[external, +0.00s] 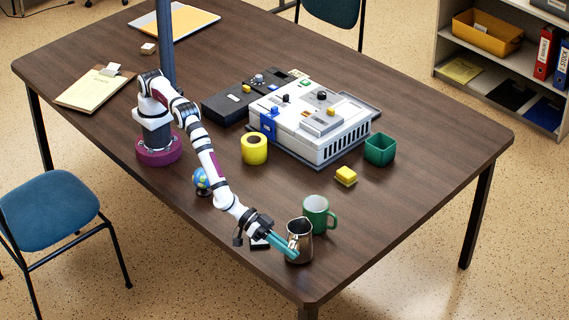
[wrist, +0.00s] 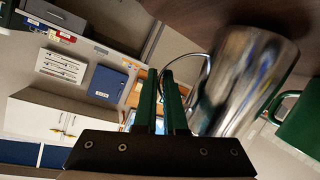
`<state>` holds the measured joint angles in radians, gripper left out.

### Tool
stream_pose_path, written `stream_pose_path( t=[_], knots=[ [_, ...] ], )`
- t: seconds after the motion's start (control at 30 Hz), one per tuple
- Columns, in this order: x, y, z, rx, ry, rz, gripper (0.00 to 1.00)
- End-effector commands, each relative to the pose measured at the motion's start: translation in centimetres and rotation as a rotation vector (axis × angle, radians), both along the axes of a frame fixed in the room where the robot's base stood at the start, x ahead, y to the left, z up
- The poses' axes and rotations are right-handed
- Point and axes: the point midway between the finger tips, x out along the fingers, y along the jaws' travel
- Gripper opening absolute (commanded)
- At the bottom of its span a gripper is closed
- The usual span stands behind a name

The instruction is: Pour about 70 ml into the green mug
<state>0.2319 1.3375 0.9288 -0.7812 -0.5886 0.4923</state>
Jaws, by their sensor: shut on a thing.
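The green mug (external: 318,214) stands upright on the table near its front right corner, its handle toward the right. A shiny metal pitcher (external: 299,241) is just in front of it, close beside the mug. My gripper (external: 291,250) reaches the pitcher from the left and is shut on its handle. In the wrist view the fingers (wrist: 165,100) meet the handle loop of the pitcher (wrist: 245,82), and the green mug (wrist: 302,122) shows partly at the right edge. The pitcher looks about upright in the external view. I cannot see what is inside either vessel.
The table right of the mug is clear.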

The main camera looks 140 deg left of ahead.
Motion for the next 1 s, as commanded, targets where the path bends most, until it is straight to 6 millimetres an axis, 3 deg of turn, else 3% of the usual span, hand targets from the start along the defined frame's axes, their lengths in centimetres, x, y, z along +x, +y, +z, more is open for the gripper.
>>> stream_pose_path(
  t=[0.53, 1.0],
  knots=[
    [0.2, 0.2, 0.5, -0.011, -0.015, 0.006, 0.00],
    [-0.8, 2.2, 2.8, -0.221, -0.109, 0.003, 0.00]
  ],
)
